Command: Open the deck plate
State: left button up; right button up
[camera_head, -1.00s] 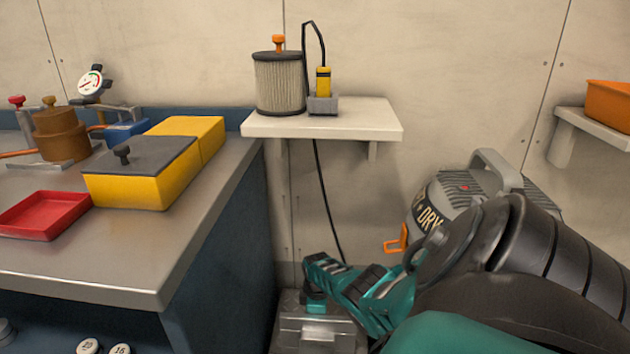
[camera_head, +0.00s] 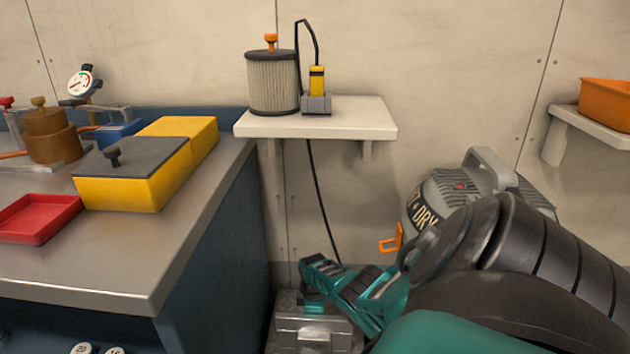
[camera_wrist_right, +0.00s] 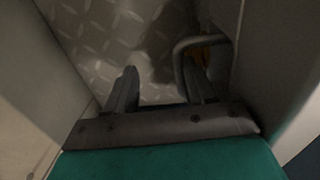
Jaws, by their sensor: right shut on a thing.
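A grey metal plate with a raised diamond pattern (camera_wrist_right: 105,45) fills the middle of the right wrist view. In the head view, a patterned grey metal piece (camera_head: 312,332) with a raised rectangular part sits low beside the bench and seems to be the deck plate. My right gripper (camera_head: 318,292) reaches down over it. In the wrist view, a curved grey bar handle (camera_wrist_right: 188,45) runs down beside one finger of my right gripper (camera_wrist_right: 162,92), which is shut on it. The exact contact is dark and partly hidden. My left gripper is out of view.
A steel-topped bench (camera_head: 190,230) stands at left with a yellow box (camera_head: 130,192) and a red tray (camera_head: 40,218). A white shelf (camera_head: 350,118) holds a filter (camera_head: 272,82). A wet/dry vacuum (camera_head: 450,190) stands behind my right arm.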

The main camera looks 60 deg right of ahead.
notch_tip(320, 180, up, 13)
jog(key=p, duration=0.9)
jog(key=shift+a, duration=0.25)
jog(key=shift+s+f, duration=0.1)
